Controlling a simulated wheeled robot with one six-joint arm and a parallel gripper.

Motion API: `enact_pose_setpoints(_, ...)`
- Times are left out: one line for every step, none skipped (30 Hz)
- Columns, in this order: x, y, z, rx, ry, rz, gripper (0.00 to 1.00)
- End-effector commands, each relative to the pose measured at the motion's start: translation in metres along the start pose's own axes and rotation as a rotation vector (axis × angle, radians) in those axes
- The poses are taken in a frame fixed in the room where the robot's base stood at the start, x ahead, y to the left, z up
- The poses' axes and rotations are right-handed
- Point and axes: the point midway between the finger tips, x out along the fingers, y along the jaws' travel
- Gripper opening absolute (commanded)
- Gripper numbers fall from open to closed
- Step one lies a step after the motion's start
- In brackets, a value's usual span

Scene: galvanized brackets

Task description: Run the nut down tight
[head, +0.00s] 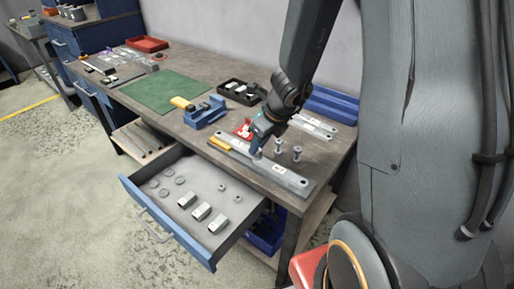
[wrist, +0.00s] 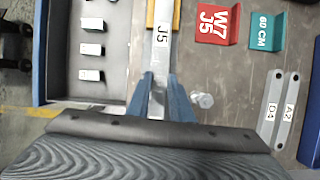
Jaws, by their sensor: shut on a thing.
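A long galvanized bracket (head: 283,178) lies along the front edge of the bench. In the wrist view the bracket (wrist: 162,50), with a J5 label, runs up from between my fingers. My gripper (head: 257,151) points down at the bracket's middle. In the wrist view my gripper (wrist: 160,82) has its blue fingers close together over the bracket. It is shut on a small grey metal piece, apparently the nut, mostly hidden by the fingers. The thread under it is hidden, so I cannot tell how the nut is seated.
Two bolts (head: 297,154) stand right of my gripper. An open drawer (head: 190,205) below holds white boxes and several round parts. A blue vise-like block (head: 205,112) stands left.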

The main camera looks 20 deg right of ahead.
Motion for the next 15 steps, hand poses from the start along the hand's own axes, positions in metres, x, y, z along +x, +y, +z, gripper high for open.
enact_pose_setpoints(0.0026,0.0012,-0.0004,0.076,0.000,-0.034,0.00)
enact_pose_setpoints(0.0028,0.0015,-0.0006,0.127,0.000,-0.054,0.00)
enact_pose_setpoints(0.0026,0.0011,-0.0001,0.197,-0.001,-0.084,0.00)
enact_pose_setpoints(0.0025,0.0015,-0.0003,0.249,0.000,-0.106,0.00)
enact_pose_setpoints(0.0026,0.0014,-0.0005,0.303,0.001,-0.128,0.00)
enact_pose_setpoints(0.0024,0.0016,-0.0001,0.373,0.001,-0.157,0.00)
enact_pose_setpoints(0.0020,0.0013,-0.0001,0.428,0.000,-0.180,0.00)
enact_pose_setpoints(0.0018,0.0014,0.0003,0.483,0.000,-0.203,0.00)
enact_pose_setpoints(0.0016,0.0015,0.0001,0.557,0.000,-0.233,0.00)
enact_pose_setpoints(0.0015,0.0016,0.0004,0.612,0.001,-0.257,0.00)
enact_pose_setpoints(0.0012,0.0015,0.0001,0.668,0.001,-0.280,0.00)
enact_pose_setpoints(0.0010,0.0017,0.0003,0.746,0.001,-0.311,0.00)
enact_pose_setpoints(0.0007,0.0015,0.0001,0.803,0.002,-0.335,0.00)
enact_pose_setpoints(0.0006,0.0016,0.0002,0.861,0.002,-0.359,0.00)
enact_pose_setpoints(0.0004,0.0012,0.0004,0.938,0.002,-0.391,0.00)
